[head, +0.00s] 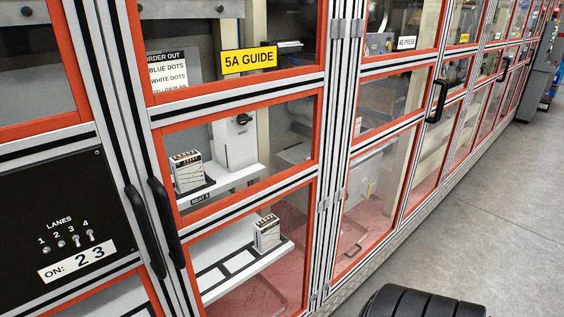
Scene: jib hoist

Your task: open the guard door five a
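The guard door five a (236,192) is a clear panel in a red and silver frame, with a yellow "5A GUIDE" label (249,59) in its upper part. It looks shut, flush with the frames beside it. Its black bar handle (165,222) is on the door's left edge. Hinges (323,203) show along its right edge. A second black handle (144,232) is just left of it on the neighbouring panel.
Behind the clear door, two small card-filled holders (187,172) (267,233) stand on white shelves. A black lane switch panel (66,220) is at the left. More guard doors, one with a black handle (437,101), recede right. Grey floor (490,200) there is clear.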

